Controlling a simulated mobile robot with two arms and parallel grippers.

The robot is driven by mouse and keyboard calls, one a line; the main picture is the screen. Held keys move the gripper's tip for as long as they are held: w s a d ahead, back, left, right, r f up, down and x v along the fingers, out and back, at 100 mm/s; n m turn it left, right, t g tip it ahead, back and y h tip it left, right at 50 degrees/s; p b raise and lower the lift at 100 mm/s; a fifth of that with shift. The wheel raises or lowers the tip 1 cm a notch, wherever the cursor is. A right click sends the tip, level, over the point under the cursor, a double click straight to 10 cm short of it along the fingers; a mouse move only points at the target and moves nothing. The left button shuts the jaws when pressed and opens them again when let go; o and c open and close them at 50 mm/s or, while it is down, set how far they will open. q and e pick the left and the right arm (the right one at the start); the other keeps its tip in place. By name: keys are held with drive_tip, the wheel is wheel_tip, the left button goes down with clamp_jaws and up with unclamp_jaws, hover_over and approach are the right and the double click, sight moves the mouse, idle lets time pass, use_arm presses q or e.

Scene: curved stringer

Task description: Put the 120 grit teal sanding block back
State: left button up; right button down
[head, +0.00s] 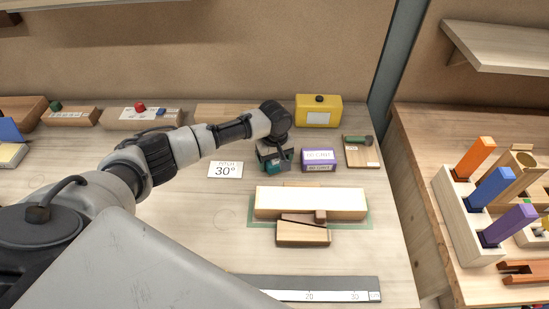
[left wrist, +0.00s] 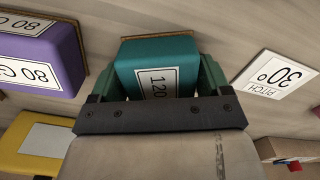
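The teal sanding block (left wrist: 155,60), marked 120, sits between the two fingers of my left gripper (left wrist: 160,85) in the left wrist view. The fingers lie close against both its sides, with no clear gap, so the gripper looks shut on it. In the head view my left gripper (head: 275,155) points down at the back middle of the bench, and the teal block (head: 273,164) shows partly below it. Whether the block touches the bench is hard to tell. The purple 80 grit block (head: 318,160) stands just to the right. My right gripper is out of view.
A yellow box (head: 318,111) stands behind the purple block. A 30° pitch card (head: 225,170) lies to the left. A pale wood piece (head: 310,203) on a green mat lies in front, with a ruler (head: 325,289) nearer. A small board (head: 361,156) lies right.

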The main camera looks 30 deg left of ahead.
use_arm(q)
drive_tip(key=shift+o, duration=1.2)
wheel_tip(320, 180, up, 12)
drive_tip(key=b, duration=0.1)
drive_tip(key=shift+r, duration=0.2)
